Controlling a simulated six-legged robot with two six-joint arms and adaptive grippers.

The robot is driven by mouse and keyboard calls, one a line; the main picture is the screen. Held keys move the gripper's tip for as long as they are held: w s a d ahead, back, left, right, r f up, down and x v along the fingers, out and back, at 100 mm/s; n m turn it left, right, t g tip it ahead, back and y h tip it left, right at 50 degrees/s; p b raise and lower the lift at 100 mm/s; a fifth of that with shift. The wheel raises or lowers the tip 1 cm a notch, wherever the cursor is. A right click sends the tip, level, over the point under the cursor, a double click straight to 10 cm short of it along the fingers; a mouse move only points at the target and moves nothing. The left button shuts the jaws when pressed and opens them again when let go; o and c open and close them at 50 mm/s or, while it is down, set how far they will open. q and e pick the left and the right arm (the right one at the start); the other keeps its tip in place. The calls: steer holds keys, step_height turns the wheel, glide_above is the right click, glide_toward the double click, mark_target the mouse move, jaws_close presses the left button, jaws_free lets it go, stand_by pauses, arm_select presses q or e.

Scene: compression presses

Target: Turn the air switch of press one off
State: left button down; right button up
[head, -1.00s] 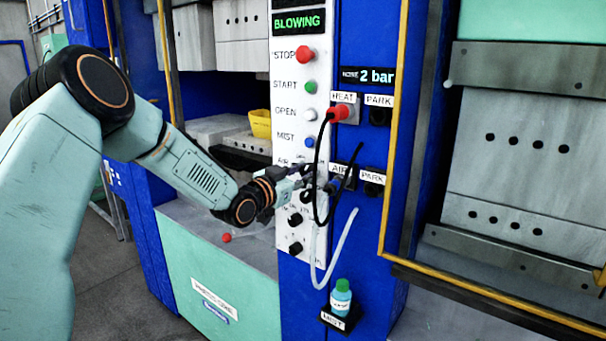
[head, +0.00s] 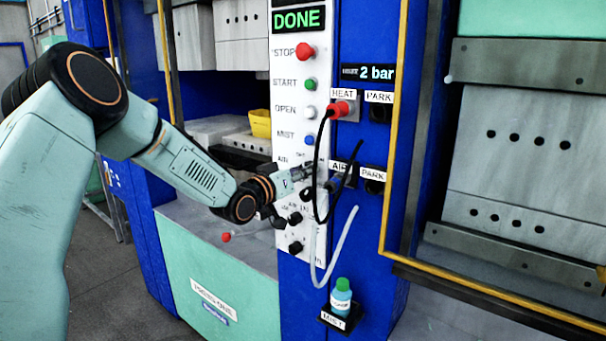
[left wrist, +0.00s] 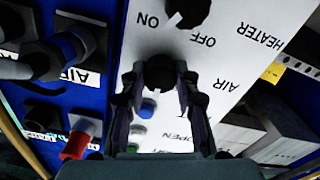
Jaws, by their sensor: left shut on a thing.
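The white control panel (head: 283,120) of press one carries the air switch, beside the word AIR. The air switch knob (left wrist: 160,73) is dark and round in the left wrist view, between the two fingers of my left gripper (left wrist: 158,82). The gripper is shut on the knob. In the head view my left gripper (head: 302,174) reaches the panel from the left and mostly hides this knob. The pointer direction of the knob cannot be told. The green display (head: 298,19) reads DONE. My right gripper is not in view.
The heater knob (left wrist: 187,12) sits beside the air switch. A red plug (head: 340,108) with a black cable is in the HEAT socket, and a dark plug is near AIR. A pale hose (head: 338,248) hangs close by. A bottle (head: 341,294) stands below right.

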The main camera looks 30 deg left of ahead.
arm_select(q)
steer(key=n, duration=0.5)
steer(key=shift+d+f+b, duration=0.1)
steer(key=shift+f+b, duration=0.15)
steer(key=shift+b, duration=0.15)
stand_by(0.3)
steer(key=c, duration=1.4)
jaws_free()
steer(key=o, duration=0.4)
steer(key=shift+r, duration=0.15)
steer(key=shift+s+n, duration=0.1)
steer(key=shift+n, duration=0.2)
steer(key=shift+s+a, duration=0.2)
steer(key=shift+s, duration=1.65)
steer(key=shift+s+a, duration=0.15)
steer(key=shift+s, duration=1.65)
